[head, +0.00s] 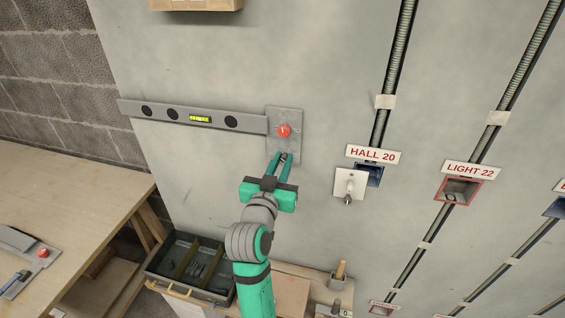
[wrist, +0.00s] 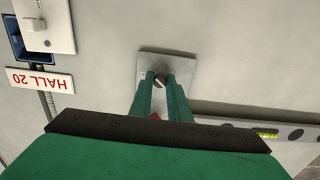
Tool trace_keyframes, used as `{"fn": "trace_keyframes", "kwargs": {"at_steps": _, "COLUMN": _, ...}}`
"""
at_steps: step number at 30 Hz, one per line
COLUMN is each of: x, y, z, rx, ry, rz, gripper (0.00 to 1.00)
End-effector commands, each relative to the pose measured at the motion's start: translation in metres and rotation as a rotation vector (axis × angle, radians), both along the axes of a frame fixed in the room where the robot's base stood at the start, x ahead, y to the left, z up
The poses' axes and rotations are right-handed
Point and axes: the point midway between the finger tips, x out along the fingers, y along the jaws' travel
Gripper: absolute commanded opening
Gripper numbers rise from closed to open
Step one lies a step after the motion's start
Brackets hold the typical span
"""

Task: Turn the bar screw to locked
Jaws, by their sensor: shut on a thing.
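A grey metal plate (head: 271,113) is fixed on the wall at the right end of a long grey bar with a yellow vial (head: 200,118). A round red knob (head: 284,131) sits on the plate. The bar screw (wrist: 160,79) is a small dark head on the plate, beyond the knob in the wrist view. My gripper (head: 282,158) reaches up to the plate's lower end, below the red knob. In the wrist view my gripper (wrist: 163,83) is shut on the screw head, one finger on each side. The fingers partly hide the screw, and its locked or unlocked state is unreadable.
A HALL 20 label (head: 374,154) and a white switch plate (head: 348,184) beside a blue box are to the right. A tool tray (head: 190,272) is below. A wooden bench (head: 70,205) stands at the left. The wall around the plate is mostly bare.

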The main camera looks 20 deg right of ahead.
Motion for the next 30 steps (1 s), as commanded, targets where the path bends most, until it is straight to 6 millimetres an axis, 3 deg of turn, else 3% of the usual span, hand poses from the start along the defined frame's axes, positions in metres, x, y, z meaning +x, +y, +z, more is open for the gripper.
{"fn": "trace_keyframes", "kwargs": {"at_steps": 18, "x": -0.0010, "y": -0.0002, "z": -0.0030, "rx": 0.480, "ry": -0.316, "rz": -0.002, "gripper": 0.00}}
{"fn": "trace_keyframes", "kwargs": {"at_steps": 30, "x": -0.0009, "y": -0.0004, "z": -0.0034, "rx": 0.690, "ry": -0.456, "rz": -0.003, "gripper": 0.00}}
